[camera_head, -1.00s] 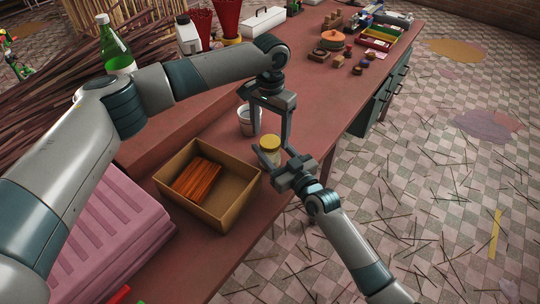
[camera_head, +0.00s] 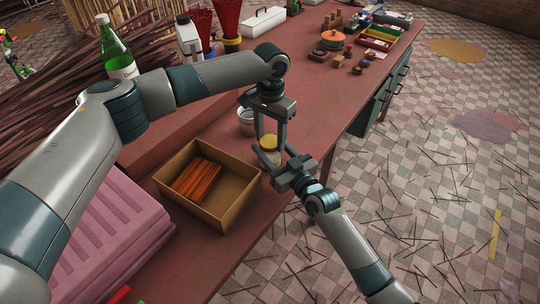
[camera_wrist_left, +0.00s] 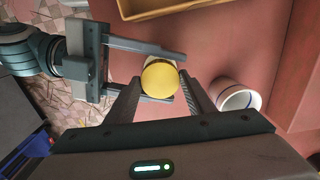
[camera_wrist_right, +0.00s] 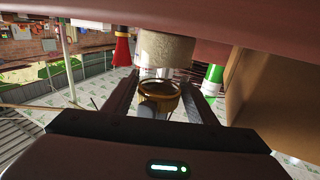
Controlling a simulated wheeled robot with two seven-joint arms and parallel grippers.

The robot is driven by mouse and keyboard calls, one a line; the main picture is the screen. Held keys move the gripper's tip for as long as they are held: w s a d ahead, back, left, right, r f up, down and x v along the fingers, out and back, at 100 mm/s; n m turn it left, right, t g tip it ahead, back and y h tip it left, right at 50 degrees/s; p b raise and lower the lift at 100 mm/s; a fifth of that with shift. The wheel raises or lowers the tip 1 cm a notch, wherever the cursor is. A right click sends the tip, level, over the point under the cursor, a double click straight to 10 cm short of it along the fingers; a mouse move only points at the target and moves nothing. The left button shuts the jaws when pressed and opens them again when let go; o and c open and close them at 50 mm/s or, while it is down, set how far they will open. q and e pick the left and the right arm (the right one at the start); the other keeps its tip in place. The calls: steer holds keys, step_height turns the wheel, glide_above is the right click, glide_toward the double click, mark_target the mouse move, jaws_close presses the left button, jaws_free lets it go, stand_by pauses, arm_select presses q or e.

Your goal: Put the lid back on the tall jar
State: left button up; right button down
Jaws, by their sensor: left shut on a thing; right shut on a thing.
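The tall jar (camera_head: 270,157) has a cream body and stands near the table's front edge. My right gripper (camera_head: 268,160) is shut around it from the side. The round yellow lid (camera_head: 270,142) is between the downward fingers of my left gripper (camera_head: 270,147), which is shut on it. In the left wrist view the lid (camera_wrist_left: 160,80) covers most of the jar (camera_wrist_left: 154,58). In the right wrist view, where the table is at the top, a narrow gap shows between the jar (camera_wrist_right: 165,48) and the lid (camera_wrist_right: 158,98), whose hollow side faces the jar.
A white cup (camera_head: 246,124) stands just behind the jar. A cardboard box (camera_head: 237,196) with orange-brown sticks is to the left. A pink ridged block (camera_head: 110,235) is at the front left.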

arm_select(q)
steer(key=m, duration=0.4)
steer(key=shift+a+m, duration=0.1)
steer(key=shift+m, duration=0.2)
steer(key=m, duration=0.5)
steer(key=o, duration=1.2)
steer(key=shift+c, duration=0.2)
steer(key=shift+r, duration=2.25)
